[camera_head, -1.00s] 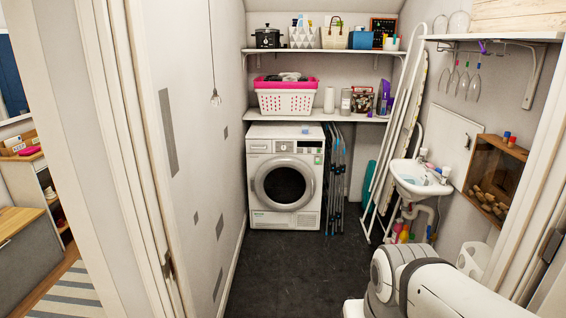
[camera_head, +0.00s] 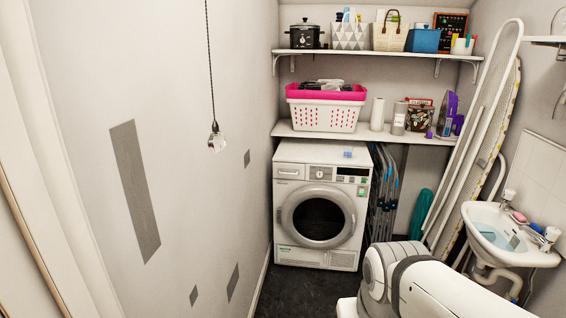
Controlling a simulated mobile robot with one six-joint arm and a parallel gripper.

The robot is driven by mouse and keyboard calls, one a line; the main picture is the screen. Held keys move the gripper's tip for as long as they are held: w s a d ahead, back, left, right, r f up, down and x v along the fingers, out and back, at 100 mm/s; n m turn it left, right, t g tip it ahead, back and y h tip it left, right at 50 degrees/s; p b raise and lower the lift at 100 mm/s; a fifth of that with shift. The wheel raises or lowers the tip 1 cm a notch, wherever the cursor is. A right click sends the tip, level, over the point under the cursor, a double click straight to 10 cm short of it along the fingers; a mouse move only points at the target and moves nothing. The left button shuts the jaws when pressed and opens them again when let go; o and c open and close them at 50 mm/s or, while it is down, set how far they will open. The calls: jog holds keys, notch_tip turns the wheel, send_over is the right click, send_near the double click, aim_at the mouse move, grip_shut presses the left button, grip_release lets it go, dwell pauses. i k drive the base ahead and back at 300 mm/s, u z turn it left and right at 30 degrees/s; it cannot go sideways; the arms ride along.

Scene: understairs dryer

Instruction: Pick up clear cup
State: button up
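I cannot make out a clear cup for certain. A small bluish see-through item (camera_head: 347,154) sits on top of the white dryer (camera_head: 318,205), near its front right; it is too small to identify. Another pale bluish, glassy shape (camera_head: 514,242) shows in the basin of the white sink (camera_head: 490,226) at the right, also unclear. My white arm fills the lower right, in front of the floor and below the sink. My gripper is out of view.
A shelf (camera_head: 290,129) above the dryer holds a pink and white basket (camera_head: 325,110), a paper roll and a purple iron. An ironing board (camera_head: 480,130) leans beside the sink. A wall stands close on the left, with a hanging pull cord. Dark floor (camera_head: 300,290) is clear before the dryer.

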aim_at(348, 152)
jog(key=z, duration=0.1)
jog(key=i, duration=1.55)
jog(key=z, duration=0.5)
jog(key=i, duration=1.55)
jog(key=z, duration=0.3)
